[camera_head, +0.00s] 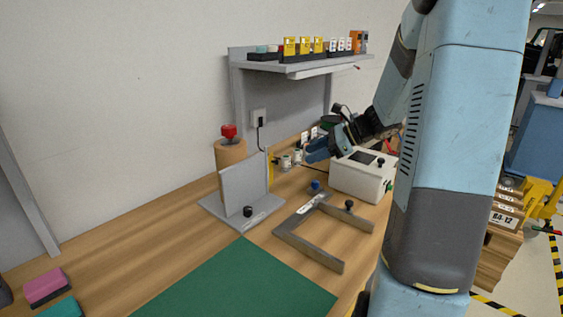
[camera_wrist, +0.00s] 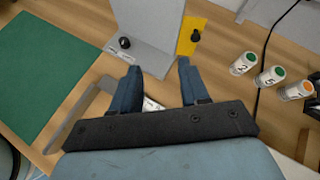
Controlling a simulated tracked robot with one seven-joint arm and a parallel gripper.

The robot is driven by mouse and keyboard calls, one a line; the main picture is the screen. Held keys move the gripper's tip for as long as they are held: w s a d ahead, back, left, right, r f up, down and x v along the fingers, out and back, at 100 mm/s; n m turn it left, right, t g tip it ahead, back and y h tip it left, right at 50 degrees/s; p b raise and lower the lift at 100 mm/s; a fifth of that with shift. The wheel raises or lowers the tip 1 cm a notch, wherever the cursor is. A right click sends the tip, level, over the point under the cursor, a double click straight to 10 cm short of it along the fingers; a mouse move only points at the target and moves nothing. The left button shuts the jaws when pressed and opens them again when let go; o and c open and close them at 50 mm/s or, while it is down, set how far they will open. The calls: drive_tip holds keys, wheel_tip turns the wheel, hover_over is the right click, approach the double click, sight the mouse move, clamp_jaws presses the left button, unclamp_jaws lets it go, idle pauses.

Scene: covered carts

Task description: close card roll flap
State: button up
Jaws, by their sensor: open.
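No part is clearly marked as the card roll flap. A grey upright panel (camera_head: 245,180) stands on a flat grey base (camera_head: 262,213) with a black knob (camera_head: 248,211); a brown cardboard-coloured cylinder (camera_head: 231,154) with a red top is behind it. The panel also shows in the wrist view (camera_wrist: 150,28), with its black knob (camera_wrist: 125,42). My gripper (camera_wrist: 158,66) is open and empty, its two blue fingers apart and in front of the panel's base in that view. In the head view my gripper (camera_head: 318,150) is right of the panel, beside a white box (camera_head: 358,182).
A grey angled metal frame (camera_head: 312,247) lies in front of the white box. A green mat (camera_head: 237,288) covers the front bench. Several labelled jars (camera_wrist: 268,76) and a yellow plate (camera_wrist: 190,36) are right of the panel. A shelf (camera_head: 300,68) holds small items above.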

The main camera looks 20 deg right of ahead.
drive_tip(key=w+d+f+m+t, duration=0.2)
drive_tip(key=w+d+m, duration=0.2)
drive_tip(key=d, duration=0.1)
drive_tip(key=a+r+x, duration=0.1)
drive_tip(key=x, duration=1.2)
drive_tip(key=shift+a+y, duration=0.25)
drive_tip(key=shift+y, duration=0.15)
drive_tip(key=shift+f, duration=0.1)
